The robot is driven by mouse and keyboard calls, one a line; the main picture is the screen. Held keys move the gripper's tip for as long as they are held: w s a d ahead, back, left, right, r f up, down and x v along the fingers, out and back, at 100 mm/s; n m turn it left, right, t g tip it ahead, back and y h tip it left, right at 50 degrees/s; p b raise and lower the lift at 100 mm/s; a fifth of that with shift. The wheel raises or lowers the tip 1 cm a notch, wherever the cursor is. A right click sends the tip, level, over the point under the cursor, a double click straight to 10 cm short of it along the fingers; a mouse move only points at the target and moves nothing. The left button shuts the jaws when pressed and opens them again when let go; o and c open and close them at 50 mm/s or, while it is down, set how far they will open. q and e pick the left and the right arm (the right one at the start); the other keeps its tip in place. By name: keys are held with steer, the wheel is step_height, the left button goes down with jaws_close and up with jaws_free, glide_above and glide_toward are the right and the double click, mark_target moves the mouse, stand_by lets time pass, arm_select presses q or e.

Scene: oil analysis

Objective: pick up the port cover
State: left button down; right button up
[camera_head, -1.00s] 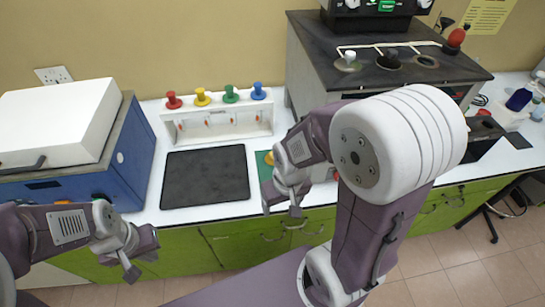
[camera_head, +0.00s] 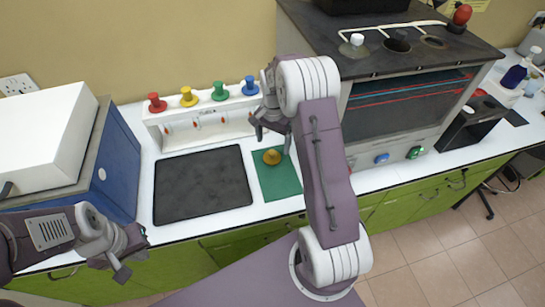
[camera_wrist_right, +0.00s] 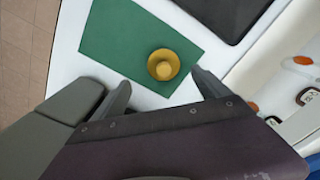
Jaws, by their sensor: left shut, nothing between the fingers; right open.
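A yellow round piece with a raised knob, which looks like the port cover (camera_head: 272,157), sits on a green mat (camera_head: 281,184) on the white counter. In the right wrist view the port cover (camera_wrist_right: 163,66) lies just beyond my right gripper's fingertips, roughly between them. My right gripper (camera_head: 271,141) is open and empty, above and slightly behind the cover in the head view. It also shows in the right wrist view (camera_wrist_right: 160,84). My left gripper (camera_head: 133,256) is shut and empty at the lower left, in front of the counter edge.
A black mat (camera_head: 202,184) lies left of the green one. Behind stands a white rack (camera_head: 205,122) with red, yellow, green and blue knobs. A large instrument (camera_head: 400,115) with top openings stands right. A blue-and-white box (camera_head: 50,130) fills the left.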

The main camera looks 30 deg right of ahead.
mark_target(272, 151)
steer(key=f, duration=0.1)
steer(key=w+f, duration=0.1)
steer(key=shift+w+f, duration=0.3)
steer(key=f, duration=0.2)
steer(key=s+f+p, duration=0.1)
steer(key=shift+s+f, duration=0.1)
steer(key=shift+f, duration=0.6)
steer(key=shift+w+f, duration=0.2)
steer(key=shift+w, duration=0.1)
steer(key=shift+s+r, duration=0.1)
steer(key=shift+s, duration=0.05)
steer(key=c, duration=1.3)
steer(key=shift+c, duration=0.9)
